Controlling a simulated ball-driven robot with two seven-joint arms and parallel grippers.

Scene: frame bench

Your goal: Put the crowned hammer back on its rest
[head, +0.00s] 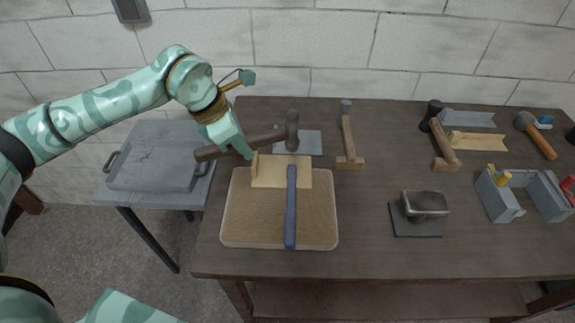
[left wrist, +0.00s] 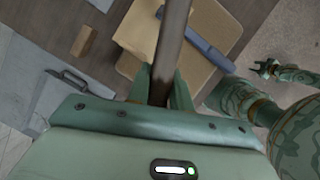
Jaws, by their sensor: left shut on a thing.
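My left gripper (head: 246,148) is shut on the dark brown handle of a hammer (head: 215,151); its grey head (head: 292,130) points right. The handle also shows in the left wrist view (left wrist: 172,40). The hammer is above a pale wooden board with an upright block (head: 270,172), which I take for its rest; I cannot tell whether they touch. The board lies on the back of a tan pad (head: 240,215). My right gripper (left wrist: 264,69) is small in the left wrist view, away from the hammer, and looks open and empty.
A blue bar (head: 291,210) lies across the pad. A light-handled hammer (head: 347,135), another hammer (head: 443,145), an orange-handled hammer (head: 540,138), a metal block (head: 425,204) and grey bins (head: 499,200) stand to the right. A grey tray (head: 150,172) is on the left side table.

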